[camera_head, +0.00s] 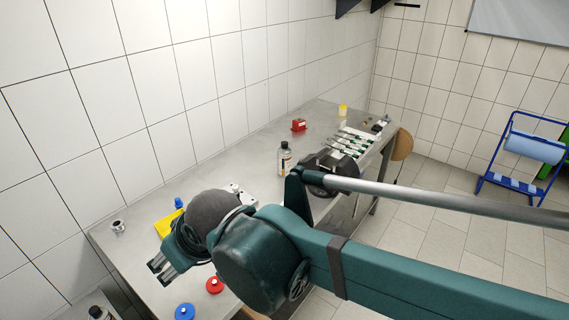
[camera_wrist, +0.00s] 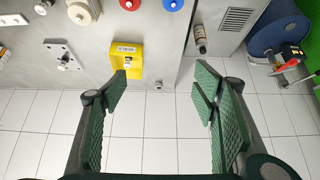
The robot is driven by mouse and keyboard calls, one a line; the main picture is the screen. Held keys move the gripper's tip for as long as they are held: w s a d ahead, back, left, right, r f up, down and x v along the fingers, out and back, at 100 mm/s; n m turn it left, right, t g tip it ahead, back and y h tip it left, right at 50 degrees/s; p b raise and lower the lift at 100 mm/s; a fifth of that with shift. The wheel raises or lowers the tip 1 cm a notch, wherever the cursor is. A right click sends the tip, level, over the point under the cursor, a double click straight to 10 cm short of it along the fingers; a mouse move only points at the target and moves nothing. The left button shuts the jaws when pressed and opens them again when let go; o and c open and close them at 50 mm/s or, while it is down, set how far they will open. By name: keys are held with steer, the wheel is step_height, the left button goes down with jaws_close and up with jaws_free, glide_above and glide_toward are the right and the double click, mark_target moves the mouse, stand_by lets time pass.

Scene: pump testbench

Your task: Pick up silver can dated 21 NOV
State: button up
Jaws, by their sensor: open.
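A small silver can (camera_head: 118,228) stands on the metal bench near the tiled wall, at the far left in the head view. A small grey round thing beside the bench edge, seemingly this can (camera_wrist: 158,85), shows between my fingers in the wrist view. No date is readable on it. My gripper (camera_head: 162,271) is open and empty, above the left part of the bench and apart from the can. In the wrist view, its green fingers (camera_wrist: 160,80) are spread wide.
A yellow box (camera_wrist: 127,62) stands near the can, with a red disc (camera_head: 215,285) and a blue disc (camera_head: 184,312) towards the front. The metal bench (camera_head: 140,205) is bare around the can.

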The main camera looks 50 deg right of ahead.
steer(key=w+d+m+g+h, duration=0.1)
steer(key=w+d+m+h, duration=0.15)
steer(key=w+d, duration=1)
steer(key=w+d+m+h, duration=0.1)
steer(key=w+d+m, duration=0.2)
steer(key=w+d, duration=0.95)
steer(key=m+g+h, duration=0.2)
steer(key=m+g, duration=0.1)
steer(key=m, duration=0.3)
glide_toward(284, 157)
steer(key=x, duration=0.8)
steer(key=shift+w+a, duration=0.1)
steer(key=shift+a, duration=0.05)
steer(key=shift+d+f, duration=0.25)
steer(key=shift+d, duration=0.15)
steer(key=shift+f, duration=0.1)
steer(key=shift+x, duration=1.1)
steer(key=shift+d+f, duration=0.1)
steer(key=shift+f, duration=0.05)
